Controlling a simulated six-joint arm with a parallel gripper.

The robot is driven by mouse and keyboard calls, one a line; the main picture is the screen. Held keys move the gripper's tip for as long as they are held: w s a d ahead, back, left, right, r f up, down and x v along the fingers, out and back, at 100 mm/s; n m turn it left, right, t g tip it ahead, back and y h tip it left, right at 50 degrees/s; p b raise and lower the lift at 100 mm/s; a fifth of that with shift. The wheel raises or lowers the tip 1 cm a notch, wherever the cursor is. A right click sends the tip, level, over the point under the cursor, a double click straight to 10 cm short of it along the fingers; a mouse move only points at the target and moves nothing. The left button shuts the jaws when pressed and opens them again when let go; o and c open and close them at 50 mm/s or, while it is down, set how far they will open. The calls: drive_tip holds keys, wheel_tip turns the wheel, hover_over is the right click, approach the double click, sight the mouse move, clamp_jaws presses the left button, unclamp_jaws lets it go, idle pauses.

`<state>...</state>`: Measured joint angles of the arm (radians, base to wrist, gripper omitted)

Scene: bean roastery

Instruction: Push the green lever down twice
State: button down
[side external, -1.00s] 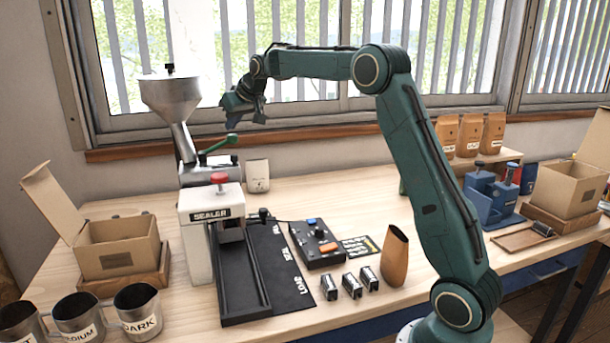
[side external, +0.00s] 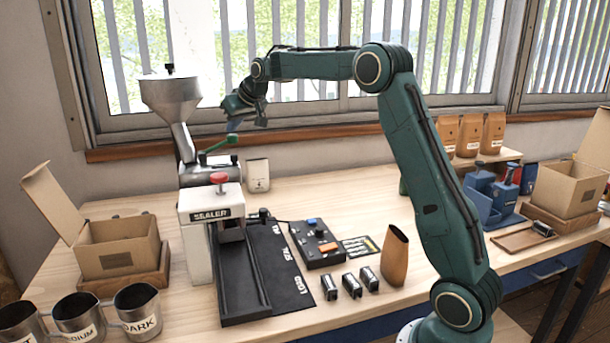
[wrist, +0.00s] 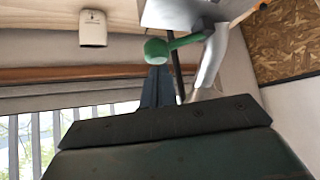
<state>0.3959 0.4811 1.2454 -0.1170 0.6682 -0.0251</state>
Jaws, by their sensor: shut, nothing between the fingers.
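The green lever (side external: 217,145) sits on the metal dispenser under the steel hopper, its round knob pointing right and slightly up. My gripper (side external: 234,126) is shut and empty, pointing down just above the knob in the side view. In the wrist view the green lever (wrist: 186,41) reaches left to its knob, right at the tips of my gripper (wrist: 158,72). I cannot tell whether the fingertips touch the knob.
The steel hopper (side external: 168,98) rises left of my gripper. The sealer (side external: 211,218) with its red knob stands in front of the dispenser. A small white bag (side external: 257,175) stands to the right; it also shows in the wrist view (wrist: 93,28). The table behind the control box is clear.

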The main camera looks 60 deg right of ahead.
sight(235, 136)
drive_tip(key=shift+f, duration=1.75)
drive_tip(key=shift+r, duration=3.1)
drive_tip(key=shift+w, duration=0.1)
drive_tip(key=shift+w, duration=0.2)
drive_tip(key=shift+f, duration=0.2)
drive_tip(key=shift+f, duration=0.8)
drive_tip(key=shift+s, duration=0.3)
idle(1.6)
